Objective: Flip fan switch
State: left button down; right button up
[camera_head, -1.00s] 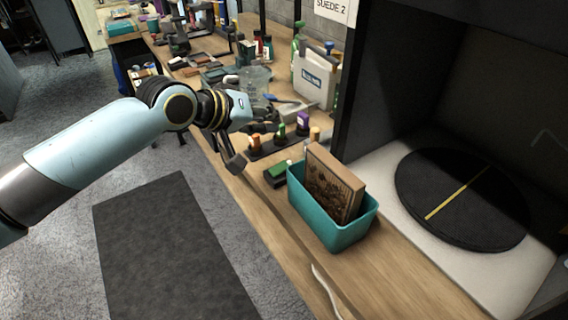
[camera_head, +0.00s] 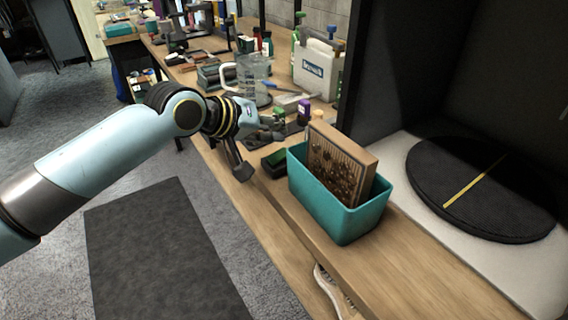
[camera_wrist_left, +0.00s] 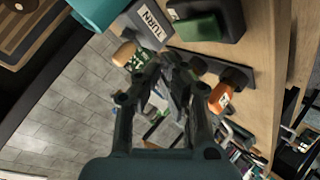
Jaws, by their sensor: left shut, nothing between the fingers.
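My left gripper (camera_head: 268,130) reaches in over the near edge of the workbench (camera_head: 268,212), just beyond the teal bin. It is shut and empty; its dark fingers also show close together in the left wrist view (camera_wrist_left: 166,78). I cannot pick out a fan switch in either view. The dark booth (camera_head: 440,70) at the right holds a round black turntable (camera_head: 475,205) with a yellow stripe. A grey block lettered "TURN" (camera_wrist_left: 150,25) shows beyond the fingers in the left wrist view. My right gripper is not in view.
The teal bin (camera_head: 335,222) with a framed bristly panel (camera_head: 342,165) stands close to the gripper. A dark block with a green top (camera_head: 276,160) sits beside it. Bottles, a clear jug (camera_head: 254,75) and a white container (camera_head: 316,68) crowd the bench behind.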

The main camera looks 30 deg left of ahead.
pick_arm(q)
jog(key=shift+w+d+f, duration=0.1)
jog(key=shift+w+f, duration=0.05)
jog(key=shift+f, duration=0.55)
jog(key=shift+f, duration=0.1)
dwell(0.9)
jog(key=shift+w+f, duration=0.1)
jog(key=shift+f, duration=0.15)
jog(key=shift+f+b, duration=0.35)
jog(key=shift+f, duration=0.05)
dwell(0.5)
jog(key=shift+r, duration=0.1)
jog(key=shift+r+p, duration=0.7)
jog(key=shift+p, duration=0.4)
